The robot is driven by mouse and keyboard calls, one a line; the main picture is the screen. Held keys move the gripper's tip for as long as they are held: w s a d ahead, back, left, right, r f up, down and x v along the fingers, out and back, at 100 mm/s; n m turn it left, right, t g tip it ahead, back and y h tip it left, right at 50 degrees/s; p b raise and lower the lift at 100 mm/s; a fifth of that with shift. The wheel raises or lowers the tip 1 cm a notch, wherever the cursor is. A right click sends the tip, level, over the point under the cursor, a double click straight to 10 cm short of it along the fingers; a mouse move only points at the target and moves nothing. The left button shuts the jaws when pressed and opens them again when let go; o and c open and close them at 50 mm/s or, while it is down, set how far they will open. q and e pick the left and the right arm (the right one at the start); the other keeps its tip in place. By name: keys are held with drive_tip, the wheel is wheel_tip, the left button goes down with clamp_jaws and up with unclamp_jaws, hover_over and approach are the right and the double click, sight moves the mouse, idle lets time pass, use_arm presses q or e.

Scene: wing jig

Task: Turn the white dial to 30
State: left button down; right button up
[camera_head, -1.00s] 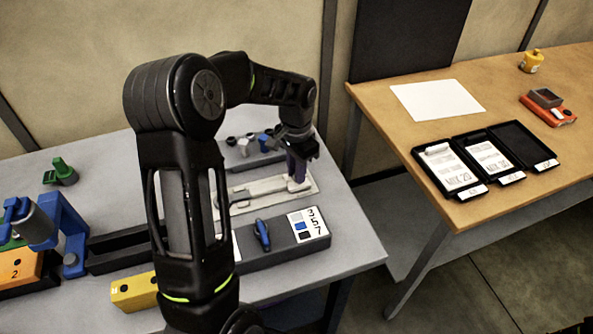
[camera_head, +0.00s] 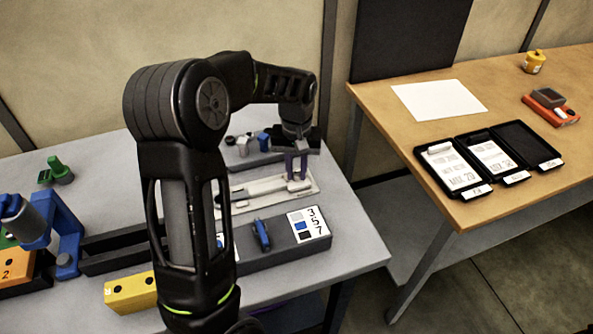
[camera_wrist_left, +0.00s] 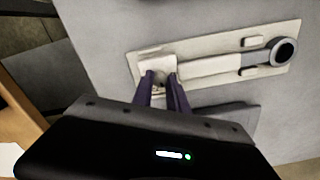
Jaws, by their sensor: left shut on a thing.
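My left gripper (camera_head: 297,174) points down at the right end of a pale plate (camera_head: 255,203) on the grey table. In the left wrist view, its purple fingers (camera_wrist_left: 161,80) are shut on a small pale block (camera_wrist_left: 157,66) at one end of the plate's light bar. A dark-ringed round knob (camera_wrist_left: 284,52) is at the bar's other end. I cannot tell which part is the white dial, and no number 30 is readable. My right gripper is not in view.
Behind the plate stands a row of small knobs, one blue (camera_head: 263,141). In front is a dark grey box (camera_head: 285,246) with a blue handle (camera_head: 261,235) and a 3-5-7 card (camera_head: 309,225). A yellow block (camera_head: 130,292) lies left. A wooden table (camera_head: 375,98) stands right.

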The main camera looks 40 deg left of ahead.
sight(297, 174)
use_arm(q)
drive_tip(key=shift+n, duration=0.9)
drive_tip(key=c, duration=1.3)
unclamp_jaws()
drive_tip(key=shift+r, duration=0.15)
wheel_tip(297, 174, up, 8)
drive_tip(key=shift+f+b, duration=0.2)
drive_tip(key=shift+b, duration=0.3)
